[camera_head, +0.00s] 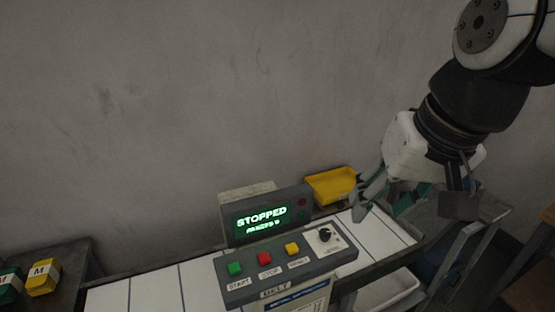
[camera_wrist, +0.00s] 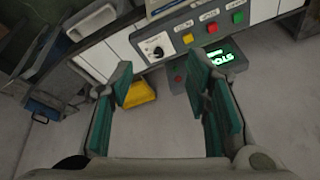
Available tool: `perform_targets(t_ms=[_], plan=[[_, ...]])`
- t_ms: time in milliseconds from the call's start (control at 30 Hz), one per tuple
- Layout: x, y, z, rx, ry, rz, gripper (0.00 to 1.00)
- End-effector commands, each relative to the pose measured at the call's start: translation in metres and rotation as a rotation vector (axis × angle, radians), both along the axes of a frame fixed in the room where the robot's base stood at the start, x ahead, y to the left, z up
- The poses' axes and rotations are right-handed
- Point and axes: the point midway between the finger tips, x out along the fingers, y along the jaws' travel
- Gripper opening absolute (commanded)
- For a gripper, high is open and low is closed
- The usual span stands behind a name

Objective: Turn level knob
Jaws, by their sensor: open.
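The level knob (camera_head: 325,234) is a small black knob on a white plate at the right end of the grey control panel (camera_head: 262,265). In the wrist view the knob (camera_wrist: 157,50) shows beyond and above the fingers, with its panel upside down. My gripper (camera_head: 365,205) is to the right of the panel and apart from the knob. In the wrist view my gripper (camera_wrist: 168,95) is open and empty, with green pads on both fingers. The display (camera_head: 262,219) reads STOPPED in green; its lower line is too blurred to read.
Green (camera_head: 235,269), red (camera_head: 264,258) and yellow (camera_head: 292,249) buttons sit left of the knob. A yellow bin (camera_head: 331,186) stands behind the panel. A white slatted belt (camera_head: 150,291) runs beneath. Boxes marked M (camera_head: 43,277) lie at far left. The back wall is bare.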

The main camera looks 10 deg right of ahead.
Motion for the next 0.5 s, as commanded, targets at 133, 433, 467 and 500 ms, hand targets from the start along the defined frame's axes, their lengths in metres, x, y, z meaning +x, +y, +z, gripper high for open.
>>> perform_targets(t_ms=[133,433,467,500], plan=[[0.038,-0.006,-0.004,0.099,0.132,-0.133,0.44],[0.114,-0.022,-0.027,0.243,0.379,-0.414,0.44],[0.122,-0.024,-0.031,0.253,0.402,-0.443,0.44],[0.132,-0.027,-0.037,0.266,0.434,-0.481,0.44]])
